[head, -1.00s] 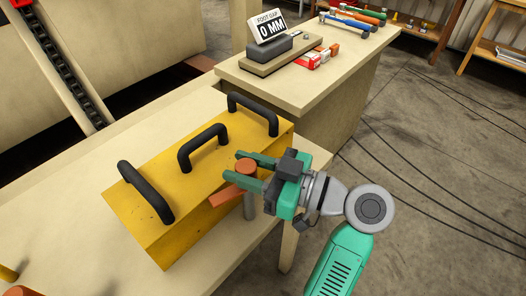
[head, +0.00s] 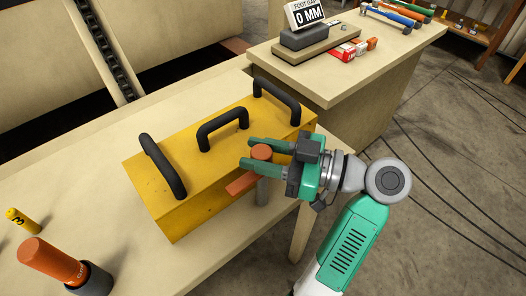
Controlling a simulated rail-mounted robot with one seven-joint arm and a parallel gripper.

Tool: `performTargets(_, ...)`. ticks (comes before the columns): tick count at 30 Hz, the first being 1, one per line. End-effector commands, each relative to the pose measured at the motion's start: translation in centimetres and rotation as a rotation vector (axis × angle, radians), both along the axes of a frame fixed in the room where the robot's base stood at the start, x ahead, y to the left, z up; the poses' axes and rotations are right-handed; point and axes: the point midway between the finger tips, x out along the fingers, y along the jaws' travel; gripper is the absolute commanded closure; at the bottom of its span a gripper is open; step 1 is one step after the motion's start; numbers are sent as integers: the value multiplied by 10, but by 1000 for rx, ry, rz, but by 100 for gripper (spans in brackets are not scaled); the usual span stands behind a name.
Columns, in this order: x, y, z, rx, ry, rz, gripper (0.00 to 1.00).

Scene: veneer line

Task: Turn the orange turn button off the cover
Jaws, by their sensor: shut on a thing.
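The yellow cover (head: 190,215) is a long box with three black handles on top, lying on the pale bench. The orange turn button (head: 243,183) has a round head on a grey post (head: 262,192) by the cover's right side. Its flat arm points left, overlapping the cover's side in this view. My green gripper (head: 262,155) comes from the right with its two fingers on either side of the round head, shut on it. The contact itself is partly hidden by the near finger.
An orange cylinder (head: 48,259) in a dark holder and a yellow numbered peg (head: 22,220) stand on the bench at lower left.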

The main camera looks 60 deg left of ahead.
Motion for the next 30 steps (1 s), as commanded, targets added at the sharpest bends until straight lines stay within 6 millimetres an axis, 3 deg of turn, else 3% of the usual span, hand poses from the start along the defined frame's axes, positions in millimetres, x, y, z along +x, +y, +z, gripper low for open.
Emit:
performTargets(2,0,0,0,0,0,2,100)
performTargets(3,0,0,0,0,0,2,64)
performTargets(6,0,0,0,0,0,1,45)
performTargets(16,4,-4,1,-1,1,-2,44)
performTargets(25,44,-46,2,-1,0,-3,44)
performTargets(30,53,-57,0,0,0,1,44)
